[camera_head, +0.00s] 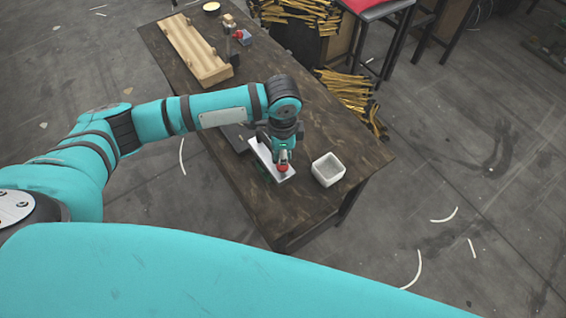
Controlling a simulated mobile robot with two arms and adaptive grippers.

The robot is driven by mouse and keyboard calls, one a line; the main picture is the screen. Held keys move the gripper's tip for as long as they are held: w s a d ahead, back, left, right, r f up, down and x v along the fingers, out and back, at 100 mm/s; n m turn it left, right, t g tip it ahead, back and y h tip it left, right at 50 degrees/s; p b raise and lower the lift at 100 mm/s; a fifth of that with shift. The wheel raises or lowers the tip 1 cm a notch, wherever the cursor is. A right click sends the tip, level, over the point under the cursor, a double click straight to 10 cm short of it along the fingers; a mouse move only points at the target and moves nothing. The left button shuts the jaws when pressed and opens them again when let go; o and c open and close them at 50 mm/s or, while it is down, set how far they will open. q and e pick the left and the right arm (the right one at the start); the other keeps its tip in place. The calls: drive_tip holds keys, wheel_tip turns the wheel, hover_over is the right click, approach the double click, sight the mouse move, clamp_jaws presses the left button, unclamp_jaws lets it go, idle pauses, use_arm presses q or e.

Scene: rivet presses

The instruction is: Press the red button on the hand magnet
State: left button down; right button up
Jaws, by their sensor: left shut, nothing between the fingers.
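A long pale white block (257,152), which looks like the hand magnet, lies on the dark wooden table (325,120). A small red spot (283,168), which looks like its button, shows near the front end of the block. My left gripper (284,158) points down over that end, with its fingertips at or just above the red spot. I cannot tell whether they touch it. The left gripper is shut and empty, and it and its wrist hide part of the block. My right gripper is out of view.
A white square container (328,169) stands just right of the gripper. A wooden tray (187,42) and a small red and blue item (243,37) are at the table's far end. Golden strips (347,88) are piled beyond the right edge. The right table corner is bare.

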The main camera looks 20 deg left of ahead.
use_arm(q)
drive_tip(key=shift+f+b, duration=0.4)
drive_tip(key=shift+f, duration=1.2)
drive_tip(key=shift+r, duration=0.2)
wheel_tip(320, 180, up, 7)
drive_tip(key=p, duration=0.8)
drive_tip(key=shift+f, duration=0.1)
idle(0.4)
